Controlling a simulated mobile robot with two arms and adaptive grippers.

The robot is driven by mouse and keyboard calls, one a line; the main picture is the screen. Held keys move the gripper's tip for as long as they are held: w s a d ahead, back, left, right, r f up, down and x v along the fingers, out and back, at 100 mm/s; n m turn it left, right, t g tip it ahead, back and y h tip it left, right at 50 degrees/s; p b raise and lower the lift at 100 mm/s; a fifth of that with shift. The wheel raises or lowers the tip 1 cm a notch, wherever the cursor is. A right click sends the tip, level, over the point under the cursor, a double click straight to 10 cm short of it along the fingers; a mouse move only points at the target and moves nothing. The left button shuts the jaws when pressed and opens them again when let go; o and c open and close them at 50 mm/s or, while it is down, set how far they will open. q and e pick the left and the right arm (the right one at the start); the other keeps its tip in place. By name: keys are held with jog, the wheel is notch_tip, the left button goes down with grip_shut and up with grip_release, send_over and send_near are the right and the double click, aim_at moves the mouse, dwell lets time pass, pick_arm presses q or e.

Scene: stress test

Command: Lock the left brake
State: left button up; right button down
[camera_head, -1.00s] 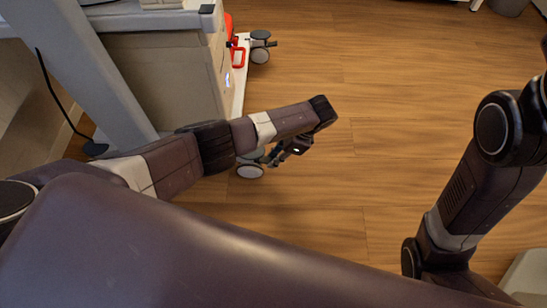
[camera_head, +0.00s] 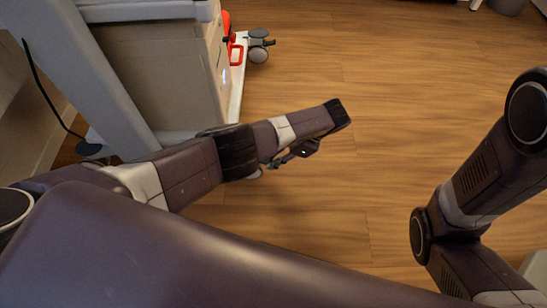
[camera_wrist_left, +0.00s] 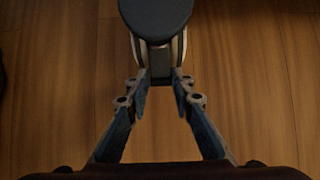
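In the left wrist view, a caster with a dark rounded brake pedal (camera_wrist_left: 156,18) shows at the top centre, with a pale wheel housing below the pedal. My left gripper (camera_wrist_left: 160,78) reaches up toward it with its two fingers apart. The fingertips lie at the lower end of the caster, one to each side; I cannot tell whether they touch it. In the head view my left gripper (camera_head: 290,156) is low over the floor, partly behind my forearm. The near caster (camera_head: 256,174) is almost wholly hidden there. My right gripper is out of view.
A pale cart (camera_head: 165,75) stands at the upper left. Its far caster (camera_head: 258,50) carries a grey pedal, beside a red-framed part (camera_head: 236,55). A black cable (camera_head: 45,95) hangs at the left. The wooden floor (camera_head: 400,110) is clear in the middle.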

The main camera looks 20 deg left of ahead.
pick_arm(q)
jog(key=o, duration=0.4)
jog(key=shift+c, duration=0.2)
jog(key=v, duration=1.2)
